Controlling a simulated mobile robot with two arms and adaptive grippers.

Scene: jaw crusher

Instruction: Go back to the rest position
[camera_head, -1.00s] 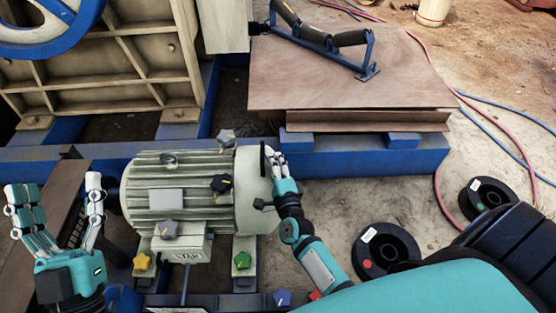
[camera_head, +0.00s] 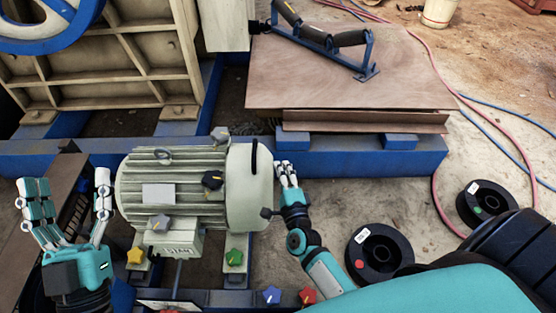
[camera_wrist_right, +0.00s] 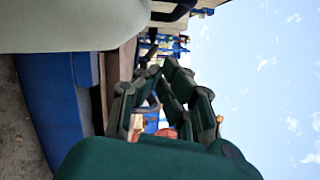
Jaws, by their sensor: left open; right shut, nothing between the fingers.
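My left gripper (camera_head: 72,212) stands at the lower left of the head view, its fingers pointing up and spread apart. It is open and empty, left of the electric motor (camera_head: 175,195). My right gripper (camera_head: 286,172) is just right of the motor's round end cover, with a small gap between them. Its fingers are together with nothing between them. In the right wrist view the fingers of the right gripper (camera_wrist_right: 172,92) reach forward beside the pale motor cover (camera_wrist_right: 70,22) at the upper left.
Star knobs, among them a yellow one (camera_head: 136,256) and a green one (camera_head: 234,257), sit around the motor. Two black spools (camera_head: 379,253) rest on the ground at the right, near hoses.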

